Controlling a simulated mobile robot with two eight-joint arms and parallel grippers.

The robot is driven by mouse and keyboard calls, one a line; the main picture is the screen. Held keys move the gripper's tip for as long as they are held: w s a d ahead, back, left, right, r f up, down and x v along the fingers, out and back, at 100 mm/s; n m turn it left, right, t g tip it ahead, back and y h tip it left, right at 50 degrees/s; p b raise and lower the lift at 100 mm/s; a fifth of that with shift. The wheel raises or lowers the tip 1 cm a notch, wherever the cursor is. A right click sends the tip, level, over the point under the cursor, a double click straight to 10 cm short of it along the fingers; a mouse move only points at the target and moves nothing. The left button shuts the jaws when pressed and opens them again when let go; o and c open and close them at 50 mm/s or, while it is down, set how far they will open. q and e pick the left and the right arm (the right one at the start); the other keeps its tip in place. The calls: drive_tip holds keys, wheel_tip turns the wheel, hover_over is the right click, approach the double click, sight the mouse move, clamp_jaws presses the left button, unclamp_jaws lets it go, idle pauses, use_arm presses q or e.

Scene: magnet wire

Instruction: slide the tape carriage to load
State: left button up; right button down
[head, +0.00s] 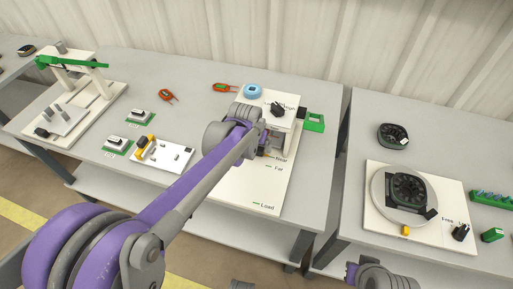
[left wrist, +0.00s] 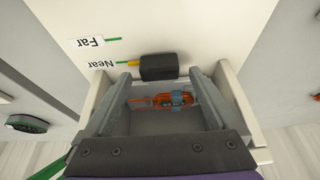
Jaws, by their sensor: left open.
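The tape carriage shows in the left wrist view as a grey tray between pale side rails, with a dark block (left wrist: 158,67) at its front. A yellow pointer on the block lines up with the Near mark (left wrist: 103,63). An orange and blue piece (left wrist: 175,99) lies inside the tray. My left gripper (left wrist: 158,76) is open, its two grey fingers either side of the block; contact cannot be told. In the head view my left gripper (head: 268,142) hides most of the carriage. The Load mark (head: 266,205) is at the white board's front end.
The white board (head: 238,190) is clear from Far to Load. A white housing with a black knob (head: 278,109) and a green block (head: 314,122) stand behind. Green boards (head: 118,146) lie left. A second table right holds a round black reel (head: 409,188).

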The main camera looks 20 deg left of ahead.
use_arm(q)
drive_tip(key=shift+x, duration=0.75)
clamp_jaws()
